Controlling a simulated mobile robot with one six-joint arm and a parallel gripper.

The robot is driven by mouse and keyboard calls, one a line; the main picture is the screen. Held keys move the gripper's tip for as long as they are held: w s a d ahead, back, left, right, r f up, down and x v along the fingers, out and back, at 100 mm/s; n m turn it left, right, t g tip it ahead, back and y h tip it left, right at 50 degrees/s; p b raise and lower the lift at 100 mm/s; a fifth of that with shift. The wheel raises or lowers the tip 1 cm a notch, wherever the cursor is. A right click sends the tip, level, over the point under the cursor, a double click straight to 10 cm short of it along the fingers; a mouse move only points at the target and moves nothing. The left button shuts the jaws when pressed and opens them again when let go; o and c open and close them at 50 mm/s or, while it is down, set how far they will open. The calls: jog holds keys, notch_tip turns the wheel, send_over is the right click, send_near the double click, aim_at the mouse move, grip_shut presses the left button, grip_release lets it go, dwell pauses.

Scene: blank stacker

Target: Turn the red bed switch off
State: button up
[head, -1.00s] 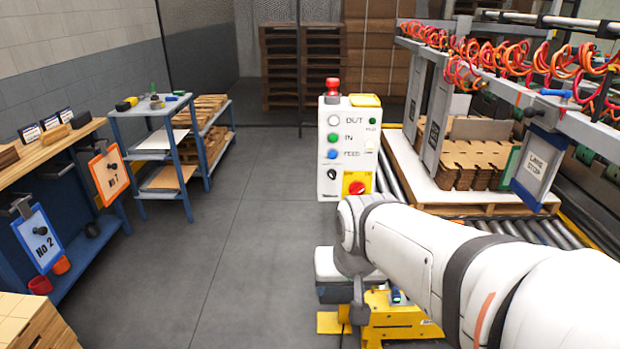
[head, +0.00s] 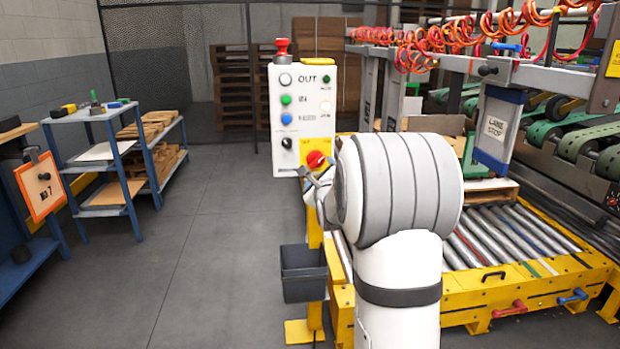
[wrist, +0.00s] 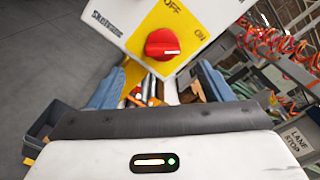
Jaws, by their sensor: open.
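The red bed switch (head: 315,159) is a round red knob on a yellow plate, low on the white control box (head: 300,100). In the wrist view, the red knob (wrist: 162,44) has a white mark on its right side, with OFF and ON printed on the yellow plate. My gripper (wrist: 160,82) is open, with one blue-grey finger on each side below the knob in the picture. Nothing is between the fingers, and they appear apart from the knob. In the head view, my arm hides most of the gripper.
A red mushroom button (head: 282,46) tops the box, above several coloured buttons. A dark bin (head: 303,273) hangs below, beside the yellow-framed roller bed (head: 500,240). A LANE STOP sign (head: 495,127) hangs right. The floor (head: 215,240) at left is clear.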

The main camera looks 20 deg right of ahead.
aim_at(316, 161)
jog(key=x, duration=0.8)
jog(key=shift+d, duration=0.1)
jog(key=shift+c, duration=0.3)
